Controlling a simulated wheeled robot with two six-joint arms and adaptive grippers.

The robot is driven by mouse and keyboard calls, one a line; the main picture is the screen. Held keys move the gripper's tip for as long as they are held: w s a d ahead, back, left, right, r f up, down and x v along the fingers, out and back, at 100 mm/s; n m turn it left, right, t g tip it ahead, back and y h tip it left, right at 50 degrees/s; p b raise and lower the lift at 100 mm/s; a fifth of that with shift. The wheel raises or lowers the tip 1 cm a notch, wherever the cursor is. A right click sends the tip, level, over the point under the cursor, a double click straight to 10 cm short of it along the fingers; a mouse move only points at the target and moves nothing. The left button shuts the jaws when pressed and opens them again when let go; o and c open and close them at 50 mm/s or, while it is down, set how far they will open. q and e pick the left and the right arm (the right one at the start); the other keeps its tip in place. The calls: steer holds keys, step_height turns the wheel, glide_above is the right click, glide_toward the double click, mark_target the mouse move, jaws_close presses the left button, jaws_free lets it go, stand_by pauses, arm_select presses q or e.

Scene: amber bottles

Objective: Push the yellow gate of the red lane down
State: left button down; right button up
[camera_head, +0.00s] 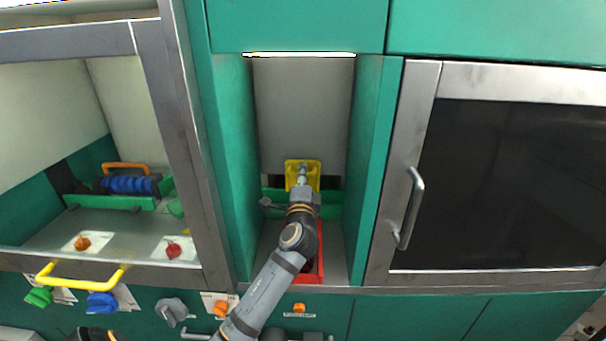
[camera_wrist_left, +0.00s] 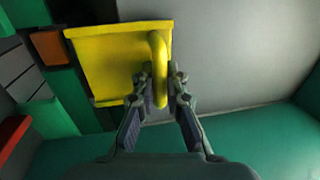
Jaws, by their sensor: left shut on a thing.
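The yellow gate (camera_head: 314,170) is a small plate at the back of the narrow middle bay. In the left wrist view the gate (camera_wrist_left: 100,60) fills the upper left, with a rounded yellow handle (camera_wrist_left: 159,50) on its right part. My left gripper (camera_head: 302,173) reaches into the bay, in front of the gate. In the left wrist view its fingers (camera_wrist_left: 162,104) sit on both sides of the handle's lower end, shut on it. A red part (camera_head: 320,262), likely of the red lane, shows beside my arm, which hides much of it. My right gripper is not in view.
Green walls (camera_head: 228,150) stand close on both sides of the bay. A glass-fronted cabinet with a bar handle (camera_head: 410,208) is on the right. An open cabinet on the left holds a green tray (camera_head: 120,203); a yellow bar handle (camera_head: 82,284) and knobs are below.

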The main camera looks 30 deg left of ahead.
arm_select(q)
step_height(320, 180, down, 4)
steer(key=b, duration=0.3)
steer(key=shift+w+f+b, duration=0.1)
steer(key=shift+f+b, duration=0.15)
steer(key=shift+b, duration=0.15)
steer(key=c, duration=1.8)
jaws_free()
steer(key=shift+o, duration=0.6)
steer(key=shift+s+d+r, duration=0.1)
steer(key=shift+s+r, duration=0.1)
steer(key=shift+s, duration=0.05)
steer(key=shift+w+f, duration=0.1)
steer(key=shift+w, duration=0.05)
